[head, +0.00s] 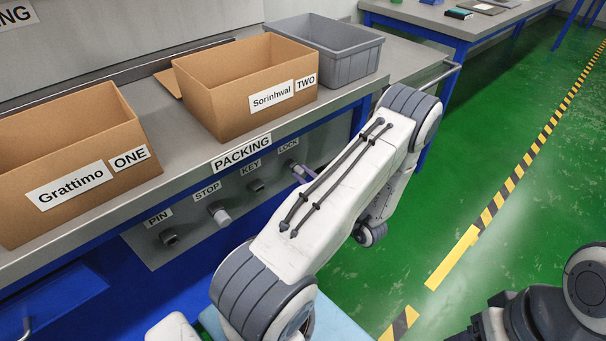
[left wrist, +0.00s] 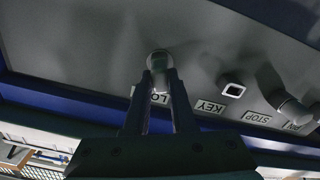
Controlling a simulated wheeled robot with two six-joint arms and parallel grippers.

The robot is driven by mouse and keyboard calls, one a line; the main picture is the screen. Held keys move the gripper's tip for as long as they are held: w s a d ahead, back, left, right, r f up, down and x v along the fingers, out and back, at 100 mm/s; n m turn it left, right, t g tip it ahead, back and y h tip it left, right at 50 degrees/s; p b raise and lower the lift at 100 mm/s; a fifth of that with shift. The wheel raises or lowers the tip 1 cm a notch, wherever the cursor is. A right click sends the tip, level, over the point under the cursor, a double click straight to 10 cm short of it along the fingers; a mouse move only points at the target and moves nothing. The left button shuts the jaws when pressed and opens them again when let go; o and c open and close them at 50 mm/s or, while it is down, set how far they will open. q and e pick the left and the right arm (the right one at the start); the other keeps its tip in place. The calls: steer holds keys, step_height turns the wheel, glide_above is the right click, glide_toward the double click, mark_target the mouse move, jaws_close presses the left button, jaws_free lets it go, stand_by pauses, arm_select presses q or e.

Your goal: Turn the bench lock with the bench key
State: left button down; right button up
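The bench lock (head: 293,165) is on the grey panel under the LOCK label, partly hidden by my left arm in the head view. In the left wrist view my left gripper (left wrist: 160,76) points at the lock (left wrist: 158,54). Its fingertips are close together on a small dark greenish piece, apparently the bench key (left wrist: 160,64), right at the lock face. How deep the key sits and how far it is turned cannot be told. The KEY holder (left wrist: 232,89) shows a dark, empty square opening. My right gripper is out of view.
The STOP knob (head: 220,214) and PIN socket (head: 168,237) stick out of the panel left of the lock. Cartons ONE (head: 120,130) and TWO (head: 215,105) and a grey bin (head: 352,65) stand on the bench above.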

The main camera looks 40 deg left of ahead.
arm_select(q)
steer(key=shift+s, duration=0.15)
steer(key=shift+m+p, duration=0.8)
steer(key=shift+m, duration=0.4)
steer(key=shift+f+m+p, duration=0.1)
steer(key=shift+m+p, duration=0.3)
steer(key=shift+m, duration=0.7)
steer(key=shift+w, duration=0.2)
steer(key=c, duration=0.7)
jaws_free()
steer(key=shift+a, duration=0.1)
steer(key=shift+o, duration=0.2)
